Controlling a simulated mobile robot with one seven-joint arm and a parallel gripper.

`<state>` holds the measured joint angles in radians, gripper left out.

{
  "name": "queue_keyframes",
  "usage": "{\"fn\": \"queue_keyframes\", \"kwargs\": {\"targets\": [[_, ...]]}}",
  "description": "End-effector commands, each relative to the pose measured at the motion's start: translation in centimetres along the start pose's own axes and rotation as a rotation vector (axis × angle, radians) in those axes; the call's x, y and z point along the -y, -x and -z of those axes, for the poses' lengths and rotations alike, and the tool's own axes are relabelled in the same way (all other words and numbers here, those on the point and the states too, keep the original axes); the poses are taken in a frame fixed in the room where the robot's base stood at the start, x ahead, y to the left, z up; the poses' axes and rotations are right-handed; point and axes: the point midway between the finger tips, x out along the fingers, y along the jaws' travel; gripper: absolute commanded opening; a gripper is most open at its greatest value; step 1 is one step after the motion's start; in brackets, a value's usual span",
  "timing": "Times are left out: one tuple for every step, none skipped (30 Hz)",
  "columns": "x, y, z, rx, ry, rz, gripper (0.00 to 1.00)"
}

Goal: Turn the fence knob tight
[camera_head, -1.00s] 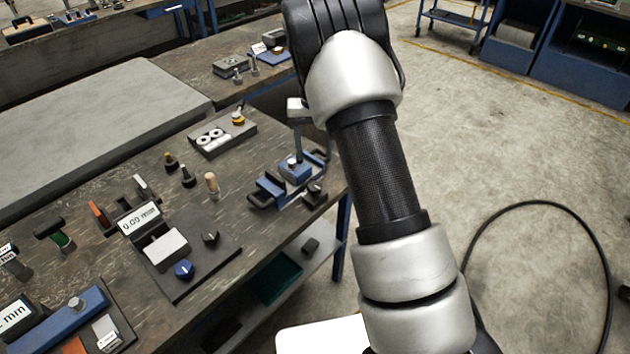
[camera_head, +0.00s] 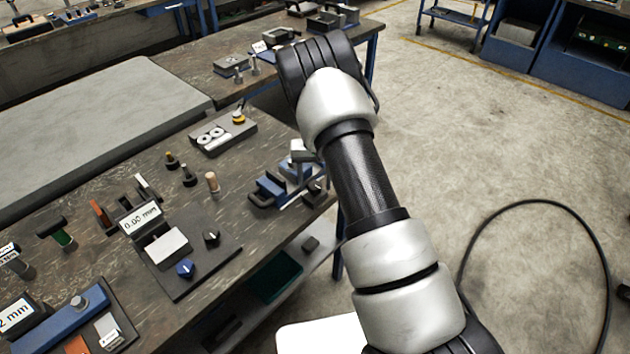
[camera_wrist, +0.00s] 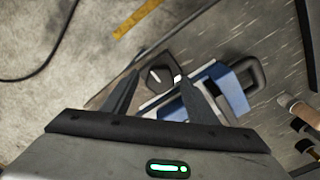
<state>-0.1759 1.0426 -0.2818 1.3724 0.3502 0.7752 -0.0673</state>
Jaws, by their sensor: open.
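The fence knob is black with a white pointer line (camera_wrist: 162,76). In the wrist view it lies between the tips of my open gripper (camera_wrist: 161,84), with one dark finger to each side and no clear contact. I cannot tell how far down the fingers reach around it. The blue device (camera_wrist: 232,88) with a pale metal bar sits just right of the knob. In the head view the blue device (camera_head: 268,188) stands at the table's right edge, partly covered by my wrist parts, and the dark knob (camera_head: 317,192) shows at its right end.
On the workbench (camera_head: 120,275) a black plate holds a blue knob (camera_head: 185,268), a small black knob (camera_head: 211,238) and a display (camera_head: 139,216). A wooden-topped peg (camera_head: 212,181) stands left of the blue device. Open concrete floor lies to the right.

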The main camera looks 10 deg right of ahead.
Motion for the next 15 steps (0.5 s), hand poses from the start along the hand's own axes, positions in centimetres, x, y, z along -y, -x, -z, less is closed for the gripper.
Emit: {"fn": "queue_keyframes", "kwargs": {"targets": [[0.00,0.02,0.00,0.000,0.000,0.000,0.51],[0.00,0.02,0.00,0.000,0.000,0.000,0.46],[0.01,0.02,0.00,0.000,0.000,0.000,0.40],[0.00,0.03,0.01,0.000,0.000,0.000,0.35],[0.00,0.03,0.00,0.000,0.000,0.000,0.29],[0.00,0.03,0.00,0.000,0.000,0.000,0.23],[0.00,0.04,0.00,0.000,0.000,0.000,0.18],[0.00,0.04,0.00,0.000,0.000,0.000,0.13],[0.00,0.04,0.00,0.000,0.000,0.000,0.12],[0.00,0.04,0.00,0.000,-0.001,0.000,0.12],[0.00,0.04,0.00,0.000,-0.001,0.000,0.12],[0.00,0.03,0.00,0.000,-0.004,0.000,0.12],[0.00,0.02,0.00,0.000,-0.006,0.000,0.12],[0.00,0.01,0.01,0.000,-0.010,0.000,0.12],[0.00,-0.01,0.00,0.000,-0.017,0.000,0.12]]}}
